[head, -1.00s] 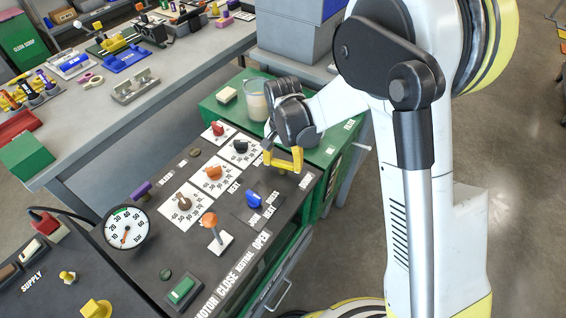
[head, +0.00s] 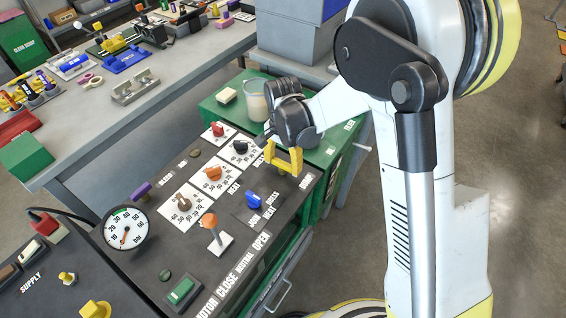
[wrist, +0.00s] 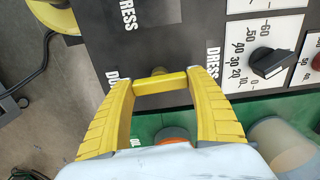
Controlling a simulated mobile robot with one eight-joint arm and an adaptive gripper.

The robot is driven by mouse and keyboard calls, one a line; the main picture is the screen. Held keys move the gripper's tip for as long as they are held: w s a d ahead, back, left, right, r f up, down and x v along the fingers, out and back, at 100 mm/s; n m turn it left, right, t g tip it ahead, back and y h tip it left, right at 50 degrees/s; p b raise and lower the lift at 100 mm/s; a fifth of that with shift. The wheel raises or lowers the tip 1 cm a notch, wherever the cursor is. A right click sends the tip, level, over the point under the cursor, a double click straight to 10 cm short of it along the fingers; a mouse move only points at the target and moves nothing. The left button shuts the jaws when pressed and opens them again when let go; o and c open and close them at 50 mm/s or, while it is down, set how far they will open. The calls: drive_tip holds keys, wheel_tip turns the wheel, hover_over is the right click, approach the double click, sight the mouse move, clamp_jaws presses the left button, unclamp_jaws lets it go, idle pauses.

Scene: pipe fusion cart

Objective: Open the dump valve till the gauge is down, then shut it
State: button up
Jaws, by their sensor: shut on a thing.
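The dump valve has a yellow bar handle (wrist: 160,83) in the wrist view, with a label starting "DU" beside it, partly covered by a finger. My gripper (wrist: 163,90) is shut on this handle, one yellow finger at each end of the bar. In the head view my gripper (head: 284,160) is at the far right corner of the dark panel, and the handle cannot be told apart from the fingers. The round white pressure gauge (head: 125,228) stands at the panel's left. Its orange-red needle points downward, slightly left; the exact reading is too small to tell.
The panel has a blue selector (head: 253,200), an orange-knobbed lever (head: 210,222) and several dials, including an orange one (head: 213,173), left of my gripper. A clear beaker (head: 257,101) stands close behind my wrist on the green cabinet top.

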sight(283, 163)
drive_tip(key=o, duration=1.2)
drive_tip(key=shift+r, duration=0.1)
wheel_tip(283, 163, up, 12)
drive_tip(key=shift+f, duration=0.1)
